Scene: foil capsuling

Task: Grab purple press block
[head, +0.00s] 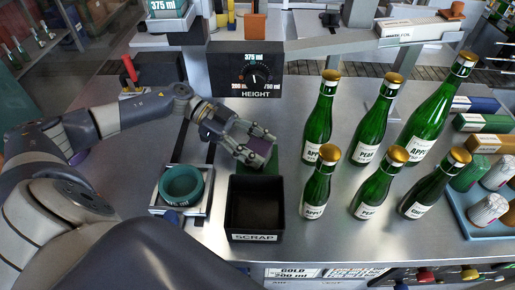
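The purple press block (263,147) is at the middle of the bench, just behind the scrap bin and above a green piece (269,166). It is partly hidden by my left gripper (252,147), which reaches in from the left with its fingers spread around the block. I cannot tell whether the fingers touch or grip it, or whether the block is lifted off the green piece. My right gripper is not in view.
The black scrap bin (254,237) stands directly in front of the block. A teal ring (181,186) sits on a plate to its left. Several green bottles with gold tops, one being a tall bottle (320,118), stand to the right. The height dial (254,76) is behind.

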